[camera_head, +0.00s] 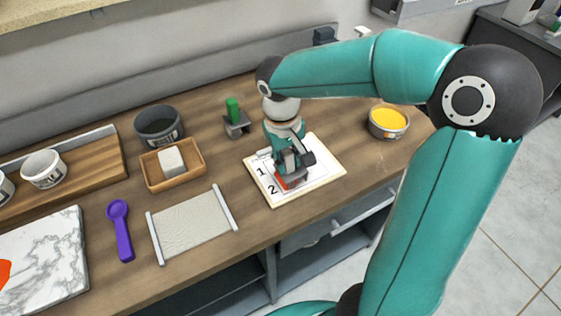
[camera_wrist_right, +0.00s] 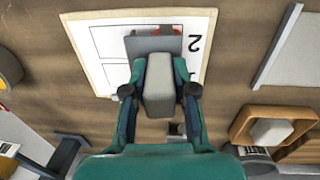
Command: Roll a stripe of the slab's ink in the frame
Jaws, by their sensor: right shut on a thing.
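My right gripper (camera_head: 291,160) is shut on a roller tool, low over the printing board (camera_head: 325,160) at centre right. In the wrist view the tool's pale grey handle (camera_wrist_right: 159,75) sits between the fingers, with a grey head (camera_wrist_right: 140,45) and some red (camera_wrist_right: 168,31) beyond it. The red also shows at the board in the head view (camera_head: 283,183). The sheet has frames marked 1 and 2; the tool covers part of them. I cannot tell if the roller touches the paper. The marble slab (camera_head: 45,255) with an orange-red ink patch (camera_head: 4,273) is at the lower left. My left gripper is out of view.
A yellow ink tub (camera_head: 389,121) stands right of the board. A green-handled item in a stand (camera_head: 236,127) is behind it. A wooden tray with a pale block (camera_head: 172,160), a dark tub (camera_head: 159,125), a textured plate (camera_head: 193,225) and a purple scoop (camera_head: 121,232) lie left.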

